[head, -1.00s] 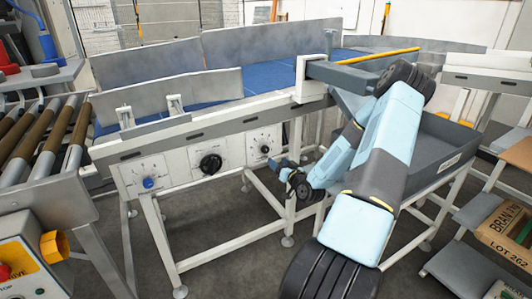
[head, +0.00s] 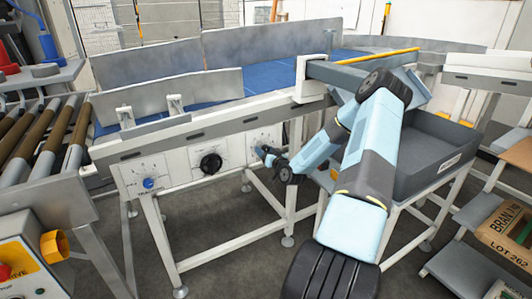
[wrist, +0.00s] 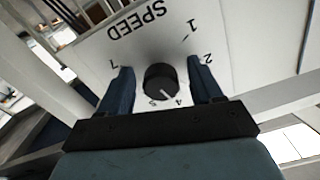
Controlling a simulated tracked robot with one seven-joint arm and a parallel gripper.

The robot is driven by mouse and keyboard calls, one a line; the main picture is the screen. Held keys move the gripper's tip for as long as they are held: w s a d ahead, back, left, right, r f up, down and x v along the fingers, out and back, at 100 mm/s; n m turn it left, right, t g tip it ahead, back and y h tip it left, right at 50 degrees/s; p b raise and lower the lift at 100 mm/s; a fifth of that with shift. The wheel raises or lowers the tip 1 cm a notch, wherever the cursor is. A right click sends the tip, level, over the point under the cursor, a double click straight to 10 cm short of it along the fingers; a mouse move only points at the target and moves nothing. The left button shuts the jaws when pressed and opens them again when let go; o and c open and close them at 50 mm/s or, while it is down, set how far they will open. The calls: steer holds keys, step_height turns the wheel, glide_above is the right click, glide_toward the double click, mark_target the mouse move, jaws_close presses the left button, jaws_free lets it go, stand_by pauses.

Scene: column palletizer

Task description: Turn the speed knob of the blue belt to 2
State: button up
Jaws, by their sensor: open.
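The blue belt (head: 275,82) runs behind low metal guards, with a white control panel along its front. In the wrist view the black speed knob (wrist: 160,80) is on a white plate (wrist: 225,45) marked SPEED, upside down. Its white pointer line lies toward the 4. Digits 1, 2, 4, 5 and 7 show; others are hidden or unclear. My gripper (wrist: 164,88) is open, one finger on each side of the knob with gaps. In the head view my gripper (head: 265,154) is at the panel's right end and covers the knob there.
A blue knob (head: 148,183) and a larger black knob (head: 210,164) are on the panel to the left. A grey tray (head: 425,165) stands right of my arm. A roller conveyor (head: 45,140) is at the left.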

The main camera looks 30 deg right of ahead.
steer(key=c, duration=1)
steer(key=shift+n, duration=0.5)
steer(key=n, duration=1.1)
steer(key=shift+s+d+n, duration=0.1)
steer(key=shift+d+n, duration=0.1)
steer(key=shift+n, duration=0.1)
steer(key=shift+f, duration=0.1)
